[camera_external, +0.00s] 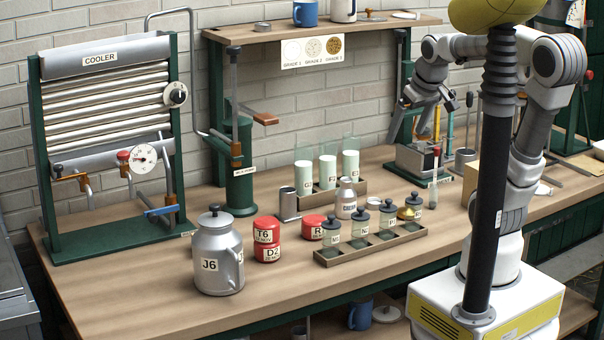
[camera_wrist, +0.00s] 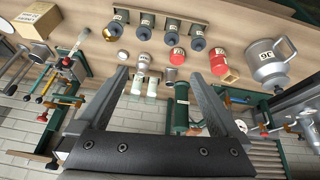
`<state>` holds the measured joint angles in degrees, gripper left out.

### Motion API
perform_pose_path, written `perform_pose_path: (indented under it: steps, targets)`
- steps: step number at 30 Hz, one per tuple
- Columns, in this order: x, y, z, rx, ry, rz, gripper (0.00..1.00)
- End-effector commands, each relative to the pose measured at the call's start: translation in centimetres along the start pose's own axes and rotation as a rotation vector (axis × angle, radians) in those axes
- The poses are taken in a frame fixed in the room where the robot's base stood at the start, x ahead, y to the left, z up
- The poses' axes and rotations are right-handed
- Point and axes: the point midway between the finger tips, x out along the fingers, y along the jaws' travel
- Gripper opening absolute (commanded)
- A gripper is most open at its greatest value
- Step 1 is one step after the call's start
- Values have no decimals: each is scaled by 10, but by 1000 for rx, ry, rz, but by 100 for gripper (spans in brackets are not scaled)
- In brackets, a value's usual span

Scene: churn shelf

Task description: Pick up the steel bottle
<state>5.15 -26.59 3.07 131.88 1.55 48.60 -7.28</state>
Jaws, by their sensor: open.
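The steel bottle (camera_external: 346,198) is small and grey with a narrower neck and a pale label. It stands upright on the bench, behind the dark tray of jars and in front of the white-filled tubes. In the wrist view the steel bottle (camera_wrist: 144,61) appears upside down, between the fingertips in the picture and nearer the left one. My gripper (camera_external: 431,104) is open and empty, raised above the bench to the right of the bottle and apart from it. The wrist view shows both fingers of my gripper (camera_wrist: 159,72) spread wide.
Close around the bottle are the jar tray (camera_external: 370,250), the tube rack (camera_external: 326,193), a steel cup (camera_external: 288,204) and red tins (camera_external: 266,230). A large J6 can (camera_external: 217,255) stands front left. A shelf (camera_external: 330,29) overhangs behind.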

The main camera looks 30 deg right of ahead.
Motion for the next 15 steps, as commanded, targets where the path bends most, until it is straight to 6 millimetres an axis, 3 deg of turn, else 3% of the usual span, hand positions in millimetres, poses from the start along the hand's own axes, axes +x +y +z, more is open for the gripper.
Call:
perform_pose_path:
  steps: [6, 15]
  targets:
    - [49, 14, -55, -58, -34, -11, 100]
    - [135, 41, -117, -123, -58, -56, 100]
